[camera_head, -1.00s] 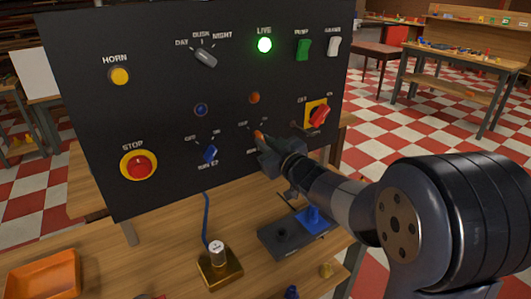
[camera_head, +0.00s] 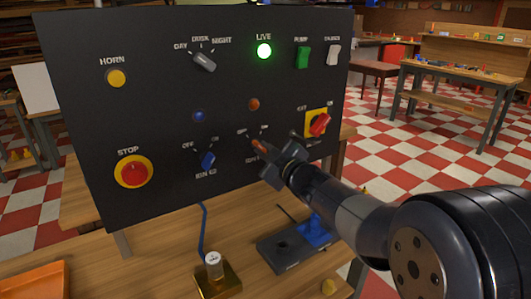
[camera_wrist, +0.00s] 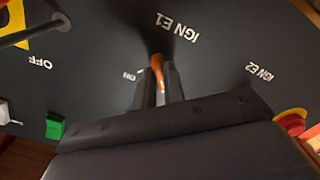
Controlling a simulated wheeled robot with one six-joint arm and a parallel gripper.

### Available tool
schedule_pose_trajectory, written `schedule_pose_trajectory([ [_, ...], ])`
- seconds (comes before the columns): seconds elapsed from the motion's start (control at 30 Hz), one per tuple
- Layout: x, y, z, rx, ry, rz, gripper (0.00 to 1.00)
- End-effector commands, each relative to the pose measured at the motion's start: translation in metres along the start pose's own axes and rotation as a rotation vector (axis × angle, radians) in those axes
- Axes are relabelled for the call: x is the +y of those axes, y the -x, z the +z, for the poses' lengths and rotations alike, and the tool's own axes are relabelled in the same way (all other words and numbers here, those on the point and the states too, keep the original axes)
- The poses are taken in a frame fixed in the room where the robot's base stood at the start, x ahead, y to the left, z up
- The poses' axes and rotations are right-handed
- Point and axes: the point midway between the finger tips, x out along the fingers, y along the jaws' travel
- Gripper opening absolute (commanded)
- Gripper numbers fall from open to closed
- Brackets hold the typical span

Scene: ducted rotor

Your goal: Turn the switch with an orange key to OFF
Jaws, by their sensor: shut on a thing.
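The orange key (camera_head: 257,145) is on the black panel's switch labelled IGN E1, below an orange lamp (camera_head: 254,104). Its visible part slants toward the upper left in the head view. In the wrist view the orange key (camera_wrist: 157,70) stands between the two dark fingers. My gripper (camera_head: 270,155) is shut on it close to the panel, and it also shows in the wrist view (camera_wrist: 160,85). The fingers hide part of the switch, and its OFF and ON marks are small in the head view.
The blue key switch IGN E2 (camera_head: 208,160) is left of my gripper. A red rotary switch (camera_head: 319,123) on a yellow plate is to the right. The red STOP button (camera_head: 133,173) is far left. The green LIVE lamp (camera_head: 264,50) is lit. A brass block (camera_head: 217,280) stands below.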

Motion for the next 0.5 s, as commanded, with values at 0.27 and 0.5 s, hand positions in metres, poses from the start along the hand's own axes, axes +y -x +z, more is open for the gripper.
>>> schedule_pose_trajectory([
  [0.27, 0.0, 0.0, -0.0001, 0.0, 0.003, -0.001, 0.0],
  [0.5, 0.0, 0.0, -0.0001, 0.0, 0.001, 0.0, 0.31],
])
